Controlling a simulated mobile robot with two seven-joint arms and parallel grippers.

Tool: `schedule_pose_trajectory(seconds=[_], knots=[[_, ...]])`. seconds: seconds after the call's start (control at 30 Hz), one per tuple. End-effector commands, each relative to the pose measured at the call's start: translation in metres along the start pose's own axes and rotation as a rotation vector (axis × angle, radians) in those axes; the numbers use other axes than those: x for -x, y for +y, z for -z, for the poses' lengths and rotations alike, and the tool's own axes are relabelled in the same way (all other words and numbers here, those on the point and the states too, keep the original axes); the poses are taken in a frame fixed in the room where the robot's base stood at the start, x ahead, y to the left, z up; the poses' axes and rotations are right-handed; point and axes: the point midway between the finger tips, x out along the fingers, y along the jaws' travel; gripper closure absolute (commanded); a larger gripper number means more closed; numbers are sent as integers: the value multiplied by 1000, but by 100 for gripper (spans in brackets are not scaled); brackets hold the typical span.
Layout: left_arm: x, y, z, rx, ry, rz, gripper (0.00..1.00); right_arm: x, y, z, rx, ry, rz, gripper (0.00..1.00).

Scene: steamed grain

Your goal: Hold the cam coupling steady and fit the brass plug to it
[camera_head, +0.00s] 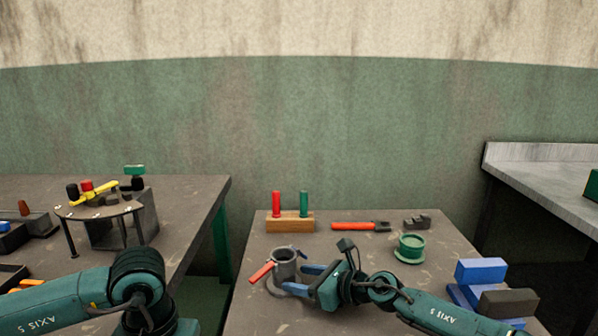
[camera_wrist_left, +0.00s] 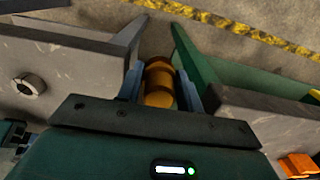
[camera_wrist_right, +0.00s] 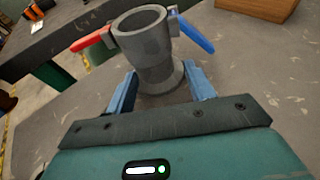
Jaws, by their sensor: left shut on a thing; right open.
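The cam coupling (camera_head: 285,265) is a grey cup with a flared foot, standing upright on the middle table. It has a red lever and a blue lever, both clear in the right wrist view (camera_wrist_right: 147,55). My right gripper (camera_head: 302,279) is open, its blue fingers low on either side of the coupling's near side; contact cannot be told. My left gripper (camera_wrist_left: 160,92) is shut on the brass plug (camera_wrist_left: 158,84), an orange-gold cylinder. The left gripper and plug are out of sight in the head view, where only my left arm shows at lower left.
Behind the coupling are a wooden block (camera_head: 290,223) with red and green pegs, a red-handled tool (camera_head: 354,226) and a green flanged part (camera_head: 409,249). Blue and grey blocks (camera_head: 481,271) lie at right. A cluttered left table (camera_head: 190,196) stands across a gap.

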Motion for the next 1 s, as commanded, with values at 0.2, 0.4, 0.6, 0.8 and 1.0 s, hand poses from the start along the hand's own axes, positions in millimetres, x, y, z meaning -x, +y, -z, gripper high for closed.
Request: schedule_pose_trajectory(seconds=[0.2,0.4,0.6,0.8,1.0], knots=[[1,0,0,0,2,-1,97,0,0,0,0,0,1,64],[1,0,0,0,2,-1,97,0,-1,0,0,0,1,81],[1,0,0,0,2,-1,97,0,0,0,0,0,0,97],[1,0,0,0,2,-1,97,0,0,0,0,0,0,100],[1,0,0,0,2,-1,97,0,0,0,0,0,-1,100]])
